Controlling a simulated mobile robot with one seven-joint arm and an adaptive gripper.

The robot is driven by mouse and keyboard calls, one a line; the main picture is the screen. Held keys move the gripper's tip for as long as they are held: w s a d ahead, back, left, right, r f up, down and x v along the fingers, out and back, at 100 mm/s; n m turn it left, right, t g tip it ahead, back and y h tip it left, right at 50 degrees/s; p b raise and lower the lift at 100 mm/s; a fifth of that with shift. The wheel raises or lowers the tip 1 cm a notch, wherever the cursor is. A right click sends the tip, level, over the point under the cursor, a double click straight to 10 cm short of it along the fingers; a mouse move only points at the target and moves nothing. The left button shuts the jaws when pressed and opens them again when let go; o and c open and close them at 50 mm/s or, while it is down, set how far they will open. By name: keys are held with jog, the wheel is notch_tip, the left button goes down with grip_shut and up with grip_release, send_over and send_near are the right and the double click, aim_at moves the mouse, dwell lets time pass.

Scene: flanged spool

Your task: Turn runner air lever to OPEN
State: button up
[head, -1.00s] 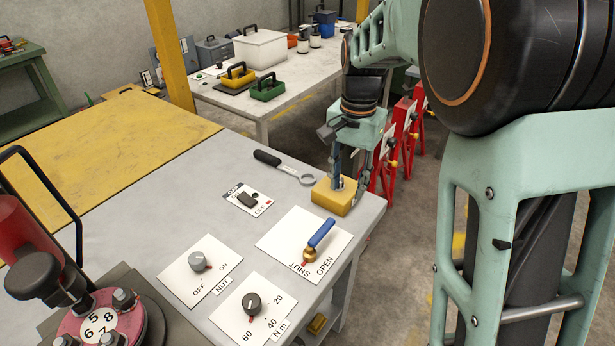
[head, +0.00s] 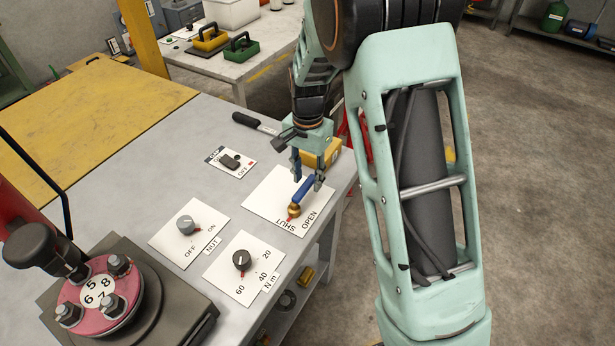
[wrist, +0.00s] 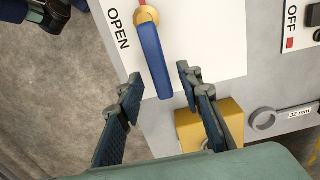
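The runner air lever (head: 304,188) has a blue handle on a brass base (head: 294,210). It stands on a white plate (head: 262,197) marked SHUT and OPEN. A small red pointer at the base is at the SHUT side. My gripper (head: 307,175) is open above the plate, at the handle's free end. In the wrist view the blue handle (wrist: 154,60) comes down between the two spread fingertips of my gripper (wrist: 158,76), with gaps on both sides. I cannot tell how far the fingertips are above the handle.
A yellow block (wrist: 207,128) lies close beside my right finger in the wrist view. A black-handled ring wrench (head: 250,122) lies behind. The NUT knob (head: 187,224), the N m dial (head: 242,260) and an ON/OFF switch (head: 230,161) are on the left. The bench edge is close on the right.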

jog(key=shift+f, duration=0.25)
grip_shut()
dwell(0.3)
